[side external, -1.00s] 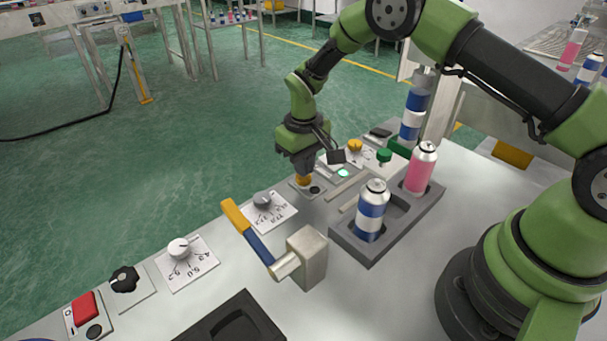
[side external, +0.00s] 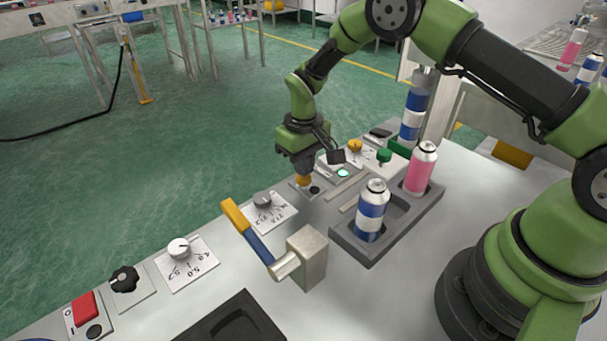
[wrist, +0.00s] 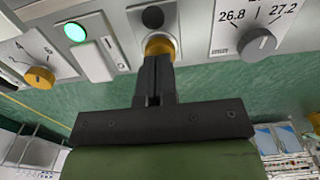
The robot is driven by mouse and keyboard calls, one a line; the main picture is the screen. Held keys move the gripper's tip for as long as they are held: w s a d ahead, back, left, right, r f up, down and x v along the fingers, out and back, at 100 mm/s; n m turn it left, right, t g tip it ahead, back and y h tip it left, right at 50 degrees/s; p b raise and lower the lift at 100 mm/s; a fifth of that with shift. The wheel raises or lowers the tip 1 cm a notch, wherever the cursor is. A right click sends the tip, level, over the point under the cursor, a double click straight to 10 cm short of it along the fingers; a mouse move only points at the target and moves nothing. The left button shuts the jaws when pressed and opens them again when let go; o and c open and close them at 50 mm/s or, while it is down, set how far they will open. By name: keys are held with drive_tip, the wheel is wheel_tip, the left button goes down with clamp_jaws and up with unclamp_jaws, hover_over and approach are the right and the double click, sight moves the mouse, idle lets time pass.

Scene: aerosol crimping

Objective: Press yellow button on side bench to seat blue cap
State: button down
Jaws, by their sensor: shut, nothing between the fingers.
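The yellow button (side external: 304,181) is on the bench's control strip. My gripper (side external: 303,175) points down over it with fingers shut and empty. In the wrist view the shut fingertips (wrist: 156,62) are right at the yellow button (wrist: 159,46) and partly cover it. They look to be touching it; how far it is pressed I cannot tell. A blue-and-white can (side external: 371,212) stands upright in the near end of a grey holder (side external: 372,250). I cannot make out a separate blue cap.
A pink can (side external: 420,170) stands in the holder's far end. A lever with a yellow grip (side external: 235,216) rises beside a metal block (side external: 307,257). Near my gripper are a grey dial (side external: 263,201), a lit green lamp (side external: 343,173) and a green knob (side external: 384,156).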

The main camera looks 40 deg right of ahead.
drive_tip(key=shift+f, duration=0.65)
idle(0.3)
wheel_tip(320, 180, up, 11)
idle(1.1)
drive_tip(key=s+r+m+t+y, duration=0.1)
drive_tip(key=s+r+t, duration=0.1)
drive_tip(key=s+r, duration=0.45)
drive_tip(key=s+r+m+t, duration=0.1)
drive_tip(key=s+r, duration=0.2)
drive_tip(key=r, duration=0.6)
drive_tip(key=s+r+m+t+y, duration=0.1)
drive_tip(key=s+t, duration=0.3)
drive_tip(key=s, duration=1.1)
drive_tip(key=shift+s+r+m, duration=0.35)
drive_tip(key=shift+r+m, duration=0.15)
drive_tip(key=shift+r, duration=0.35)
